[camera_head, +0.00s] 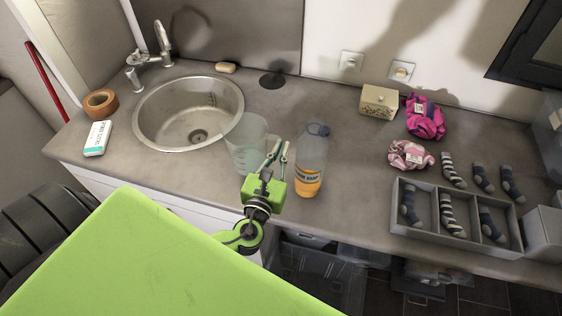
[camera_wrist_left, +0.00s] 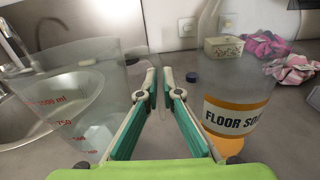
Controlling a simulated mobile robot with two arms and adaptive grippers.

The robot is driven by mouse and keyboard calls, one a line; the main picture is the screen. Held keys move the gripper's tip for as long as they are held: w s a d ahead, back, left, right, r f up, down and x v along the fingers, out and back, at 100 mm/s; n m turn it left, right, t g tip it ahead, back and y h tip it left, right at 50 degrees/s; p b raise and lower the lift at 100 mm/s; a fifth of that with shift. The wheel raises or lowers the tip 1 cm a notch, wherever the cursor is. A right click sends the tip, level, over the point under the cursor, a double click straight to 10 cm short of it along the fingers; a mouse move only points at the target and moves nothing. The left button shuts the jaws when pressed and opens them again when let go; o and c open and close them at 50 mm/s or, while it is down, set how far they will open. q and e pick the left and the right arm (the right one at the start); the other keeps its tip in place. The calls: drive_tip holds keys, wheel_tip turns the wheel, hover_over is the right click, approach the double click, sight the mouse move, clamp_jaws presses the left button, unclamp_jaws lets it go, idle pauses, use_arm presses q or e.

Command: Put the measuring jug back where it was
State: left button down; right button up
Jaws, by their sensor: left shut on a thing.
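The clear measuring jug (camera_head: 245,143) is upright at the right of the sink, over the counter. In the left wrist view the jug (camera_wrist_left: 75,100) fills the left side, with red volume marks. My left gripper (camera_head: 275,158) is at the jug's right side. In the left wrist view the left gripper (camera_wrist_left: 162,90) is shut on the jug's clear handle, between its green and grey fingers. I cannot tell whether the jug's base touches the counter. My right gripper is not in view.
A floor soap bottle (camera_head: 311,160) stands close right of the gripper. A grey sock tray (camera_head: 425,227) is at right. The counter between bottle and tray is clear.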

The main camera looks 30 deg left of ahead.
use_arm(q)
drive_tip(key=shift+w+a+f+b, duration=0.15)
drive_tip(key=shift+w+f+b, duration=0.15)
drive_tip(key=shift+f+b, duration=0.05)
drive_tip(key=f+b, duration=0.3)
drive_tip(key=shift+w, duration=0.2)
drive_tip(key=shift+f, duration=0.25)
drive_tip(key=shift+r, duration=0.15)
drive_tip(key=c, duration=2.6)
unclamp_jaws()
drive_tip(key=shift+s+f, duration=0.1)
drive_tip(key=shift+f, duration=0.2)
drive_tip(key=shift+c, duration=0.2)
drive_tip(key=o, duration=0.4)
